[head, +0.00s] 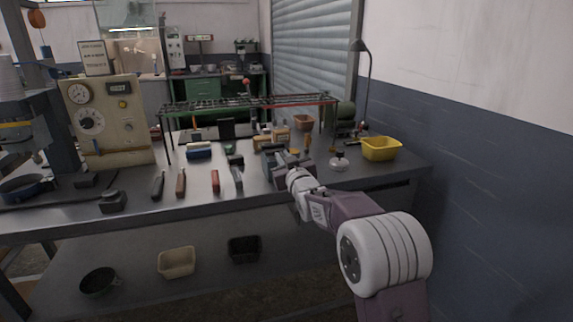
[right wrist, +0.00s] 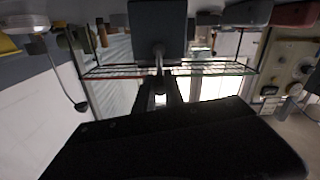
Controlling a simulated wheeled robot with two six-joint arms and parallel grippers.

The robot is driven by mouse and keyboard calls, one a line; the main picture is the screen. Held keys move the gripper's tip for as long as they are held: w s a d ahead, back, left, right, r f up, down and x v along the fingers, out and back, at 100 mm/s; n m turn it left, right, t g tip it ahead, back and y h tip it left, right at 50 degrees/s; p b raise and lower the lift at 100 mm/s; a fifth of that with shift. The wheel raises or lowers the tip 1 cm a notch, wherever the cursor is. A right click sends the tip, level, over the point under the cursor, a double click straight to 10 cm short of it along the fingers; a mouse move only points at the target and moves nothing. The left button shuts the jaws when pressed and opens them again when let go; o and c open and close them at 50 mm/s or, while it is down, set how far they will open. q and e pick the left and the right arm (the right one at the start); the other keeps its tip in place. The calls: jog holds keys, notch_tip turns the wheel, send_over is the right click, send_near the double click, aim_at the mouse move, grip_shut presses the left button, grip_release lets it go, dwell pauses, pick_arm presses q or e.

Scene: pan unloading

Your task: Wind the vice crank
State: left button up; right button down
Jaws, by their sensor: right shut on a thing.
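The vice (head: 270,163) is a dark grey block on the workbench, right of the row of hand tools. My right gripper (head: 292,182) is at its front side, and my arm hides part of it. In the right wrist view, which is upside down, the vice (right wrist: 157,30) is a dark block at the top. A thin rod, the crank (right wrist: 159,58), runs from it to my right gripper (right wrist: 160,97). The fingers are shut on the crank; the exact contact is dark and partly hidden. My left gripper is not in view.
The workbench (head: 60,214) holds several hand tools left of the vice. A yellow bin (head: 381,149) and a small white-based item (head: 339,163) stand to the right. A wire rack (head: 240,104) stands behind, a gauge panel (head: 106,120) at left. A wall closes the right side.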

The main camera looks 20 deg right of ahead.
jog(key=n+b, duration=0.1)
jog(key=a+n, duration=0.1)
jog(key=n, duration=0.1)
jog(key=n+b, duration=0.1)
jog(key=shift+a+f+n+b, duration=0.3)
jog(key=shift+a+b, duration=0.05)
jog(key=n, duration=0.1)
jog(key=a+n+b, duration=0.1)
jog(key=shift+f+n, duration=0.2)
jog(key=shift+n, duration=0.2)
jog(key=n, duration=0.3)
jog(key=shift+a+f+n, duration=0.3)
jog(key=shift+a+f, duration=0.1)
jog(key=shift+a+f+n, duration=0.1)
jog(key=shift+f+n, duration=0.2)
jog(key=shift+n, duration=0.55)
jog(key=shift+a+f+n, duration=0.1)
jog(key=shift+f+n, duration=0.15)
jog(key=shift+n, duration=0.55)
jog(key=shift+a+f+n, duration=0.1)
jog(key=shift+f+n, duration=0.2)
jog(key=shift+n, duration=0.55)
jog(key=c, duration=1.4)
grip_release()
jog(key=shift+c, duration=0.2)
